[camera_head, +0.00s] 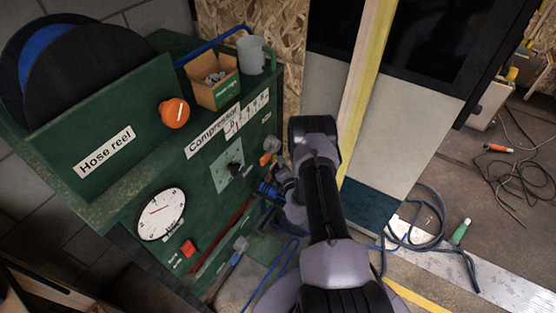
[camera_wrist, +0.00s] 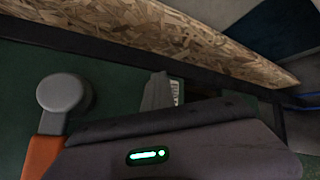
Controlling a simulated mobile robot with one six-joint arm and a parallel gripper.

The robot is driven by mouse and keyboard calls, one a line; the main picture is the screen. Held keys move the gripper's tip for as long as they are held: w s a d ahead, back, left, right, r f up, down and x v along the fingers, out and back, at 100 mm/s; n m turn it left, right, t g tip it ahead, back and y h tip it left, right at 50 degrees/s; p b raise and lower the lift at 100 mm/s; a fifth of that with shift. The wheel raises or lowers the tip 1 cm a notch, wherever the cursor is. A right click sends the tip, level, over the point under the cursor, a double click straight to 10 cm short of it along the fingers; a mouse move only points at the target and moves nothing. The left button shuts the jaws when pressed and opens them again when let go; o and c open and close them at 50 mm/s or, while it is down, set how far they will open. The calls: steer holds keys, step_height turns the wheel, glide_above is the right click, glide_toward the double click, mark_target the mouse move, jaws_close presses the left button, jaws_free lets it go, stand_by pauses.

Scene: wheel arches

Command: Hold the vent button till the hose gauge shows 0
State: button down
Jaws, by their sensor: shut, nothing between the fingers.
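The round white hose gauge (camera_head: 161,214) is on the green panel, lower left in the head view. I cannot tell which control is the vent button. My gripper is at the panel's right edge, mostly hidden by my arm in the head view. In the wrist view its body fills the bottom, and a grey finger (camera_wrist: 160,92) shows shut and empty, right of a grey round knob (camera_wrist: 65,92) with an orange part.
Blue hose hangs near my arm. A dark hose (camera_head: 433,215) lies on the floor at right.

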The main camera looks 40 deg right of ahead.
steer(key=shift+s+a+f, duration=0.1)
steer(key=shift+a+f, duration=0.35)
steer(key=shift+a, duration=0.1)
steer(key=shift+s+f, duration=0.2)
steer(key=shift+s, duration=0.55)
steer(key=s, duration=0.1)
steer(key=s+d, duration=0.1)
steer(key=s, duration=0.1)
steer(key=s+d+p, duration=0.1)
steer(key=shift+s+d+r, duration=0.15)
steer(key=shift+s+r, duration=0.15)
steer(key=shift+d, duration=0.1)
